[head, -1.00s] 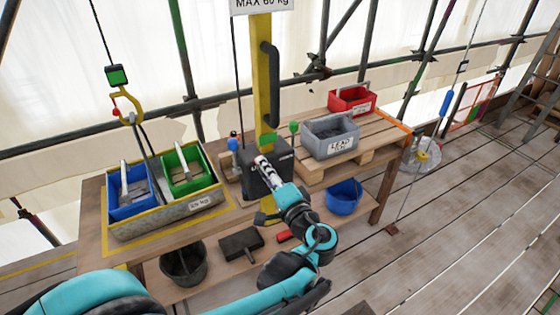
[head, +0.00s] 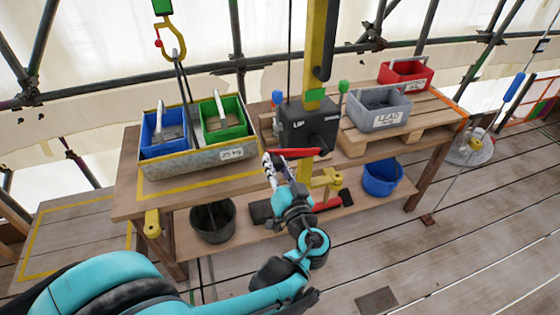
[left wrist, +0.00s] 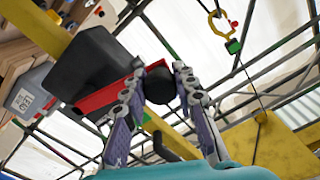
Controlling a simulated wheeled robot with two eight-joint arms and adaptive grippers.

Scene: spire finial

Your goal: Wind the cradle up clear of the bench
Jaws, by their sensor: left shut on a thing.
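The cradle (head: 197,163) is a grey metal tray holding a blue tub (head: 163,135) and a green tub (head: 222,122). It sits at the bench's left end, slung from a yellow hook (head: 170,42); I cannot tell whether its base touches the bench (head: 128,185). The dark winch box (head: 308,127), marked UP, is on the yellow post (head: 318,35). Its red crank arm (head: 298,152) lies across the box's lower front. My left gripper (head: 272,163) is shut on the crank's black knob (left wrist: 159,86), seen between its fingers in the left wrist view. My right gripper is out of view.
A grey LEAD tub (head: 380,112) and a red tub (head: 406,76) stand on a pallet right of the winch. A black bucket (head: 212,222) and a blue bucket (head: 382,178) sit on the lower shelf.

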